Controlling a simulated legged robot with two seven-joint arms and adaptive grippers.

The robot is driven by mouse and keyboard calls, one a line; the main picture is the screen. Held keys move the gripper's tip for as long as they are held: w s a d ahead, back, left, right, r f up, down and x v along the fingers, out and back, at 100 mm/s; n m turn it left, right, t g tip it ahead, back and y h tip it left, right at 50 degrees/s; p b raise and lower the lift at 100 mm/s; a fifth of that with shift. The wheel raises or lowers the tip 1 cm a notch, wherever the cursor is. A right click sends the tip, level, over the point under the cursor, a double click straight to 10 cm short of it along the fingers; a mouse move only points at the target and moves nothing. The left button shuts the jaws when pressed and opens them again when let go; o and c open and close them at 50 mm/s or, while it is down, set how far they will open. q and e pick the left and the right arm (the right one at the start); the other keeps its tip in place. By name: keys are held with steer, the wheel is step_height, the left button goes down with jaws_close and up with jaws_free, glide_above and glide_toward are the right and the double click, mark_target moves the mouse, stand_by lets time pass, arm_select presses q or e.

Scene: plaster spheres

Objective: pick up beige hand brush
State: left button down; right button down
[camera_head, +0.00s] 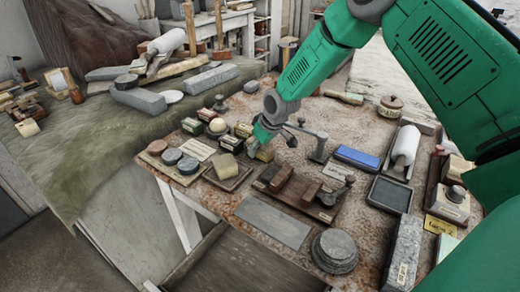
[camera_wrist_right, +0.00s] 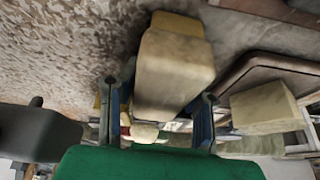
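A beige block-like thing, which looks like the hand brush (camera_wrist_right: 172,75), fills the space between the fingers of my right gripper (camera_wrist_right: 158,112) in the right wrist view. The fingers stand wide apart, one on each side of it. Whether they press on it I cannot tell. In the head view my right gripper (camera_head: 262,142) points down at the worktable, and a yellowish-beige bit of the brush (camera_head: 265,154) shows beside its tips; the rest is hidden. My left gripper is not in view.
A beige block (camera_head: 228,166) on a dark tray lies just left of the gripper, with small labelled boxes (camera_head: 206,115) behind. The brown worktable (camera_head: 290,112) is crowded.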

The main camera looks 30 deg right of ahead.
steer(key=shift+s+f, duration=0.2)
steer(key=shift+a+r, duration=0.1)
steer(key=shift+r, duration=0.15)
step_height(320, 180, up, 10)
steer(key=shift+w, duration=0.15)
steer(key=c, duration=1.8)
jaws_free()
steer(key=c, duration=0.4)
